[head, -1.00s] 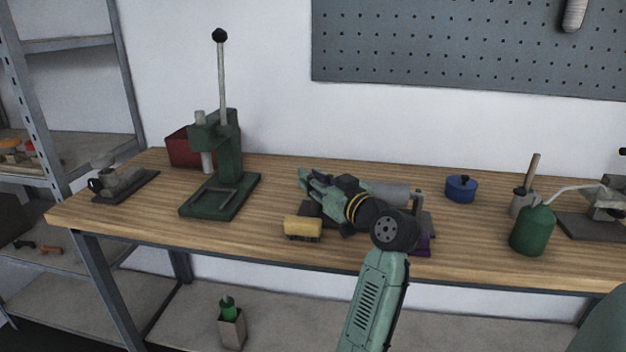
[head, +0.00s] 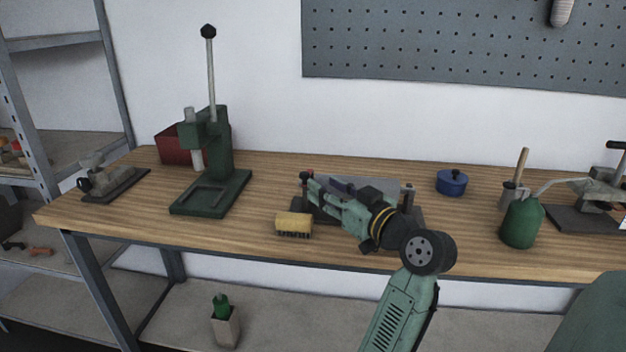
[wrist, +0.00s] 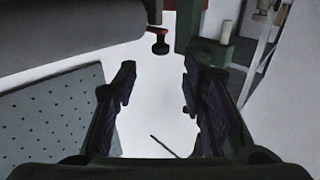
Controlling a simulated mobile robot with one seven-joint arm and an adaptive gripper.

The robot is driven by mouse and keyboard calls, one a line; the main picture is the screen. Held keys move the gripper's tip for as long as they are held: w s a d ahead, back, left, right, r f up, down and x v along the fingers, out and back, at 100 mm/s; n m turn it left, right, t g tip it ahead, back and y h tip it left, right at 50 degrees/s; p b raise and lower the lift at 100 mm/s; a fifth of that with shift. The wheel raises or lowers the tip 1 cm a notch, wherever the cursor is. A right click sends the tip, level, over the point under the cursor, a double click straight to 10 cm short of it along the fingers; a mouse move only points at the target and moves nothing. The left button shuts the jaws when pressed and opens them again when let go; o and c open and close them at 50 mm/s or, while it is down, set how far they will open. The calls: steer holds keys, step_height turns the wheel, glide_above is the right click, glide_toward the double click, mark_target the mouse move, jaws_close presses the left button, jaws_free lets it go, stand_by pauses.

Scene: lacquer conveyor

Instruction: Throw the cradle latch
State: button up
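The cradle (head: 415,215) stands on the bench behind my arm, with a grey cylinder (head: 345,183) lying across it. Its front is partly hidden by my gripper. A small red knob (head: 307,174), seemingly the latch handle, shows at the cradle's left end. I see no contact with the knob.
A yellow brush (head: 294,224) lies just left of my gripper. A green lever press (head: 218,170) stands farther left, with a red bin (head: 178,150) behind. A blue pot (head: 451,183) and green oil can (head: 522,222) are to the right.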

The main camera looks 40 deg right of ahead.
steer(key=s, duration=0.3)
steer(key=shift+s+a, duration=0.15)
steer(key=shift+s, duration=0.25)
